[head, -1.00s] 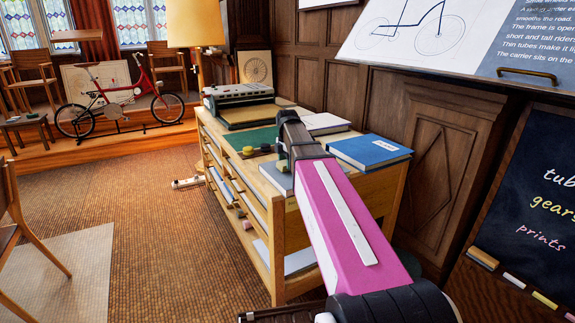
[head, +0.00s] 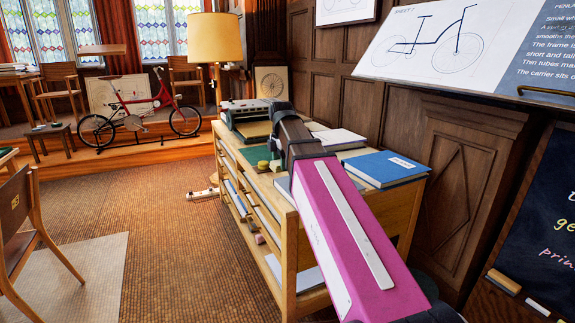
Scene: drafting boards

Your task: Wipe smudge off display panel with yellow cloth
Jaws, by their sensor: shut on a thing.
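A slanted display panel (head: 440,62) with a bicycle drawing and a text block is at the upper right, cut off by the picture's edge. I cannot make out a smudge on its visible part. My arm reaches away from me over the wooden cabinet, with a pink link and a dark wrist beyond it. My gripper's fingers are hidden behind the wrist, and I cannot make out a yellow cloth. A small yellow-green item (head: 262,165) lies by the green mat; its kind is unclear.
The cabinet (head: 290,232) holds a blue book (head: 385,167), a white-covered book (head: 340,139) and a grey machine. A chalkboard (head: 555,225) stands at the right. A chair (head: 30,235) is at the left.

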